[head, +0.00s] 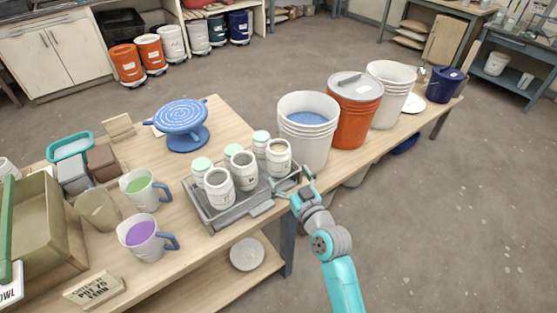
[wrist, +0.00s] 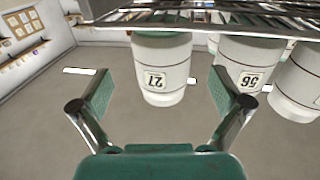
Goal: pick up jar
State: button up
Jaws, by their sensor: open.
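Jars stand in a grey tray (head: 205,213) on the wooden table; the front ones look open-topped, the ones behind have pale green lids. The front-right jar (head: 278,158), white with a tan rim, is closest to my gripper (head: 293,190). My gripper is open, at the tray's right end, with its fingers pointing toward that jar. The wrist view is upside down. There a white jar labelled 27 (wrist: 163,72) shows between and beyond the open fingers (wrist: 164,94), and I see no contact. A jar labelled 56 (wrist: 248,75) stands beside it.
A white bucket with blue glaze (head: 305,140) stands just behind the tray's right end, with an orange lidded bucket (head: 354,115) beyond. A jug of purple glaze (head: 143,240) and one of green (head: 140,192) stand left of the tray. Open floor lies right of the table.

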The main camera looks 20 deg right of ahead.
aim_at(278, 162)
jog(key=shift+w+a+r, duration=0.1)
jog(key=shift+w+a, duration=0.05)
jog(key=shift+w, duration=0.8)
jog(key=shift+w+a, duration=0.2)
jog(key=shift+w, duration=0.8)
jog(key=shift+w+a+r, duration=0.1)
jog(key=shift+w+a, duration=0.05)
jog(key=shift+w, duration=0.8)
jog(key=c, duration=1.8)
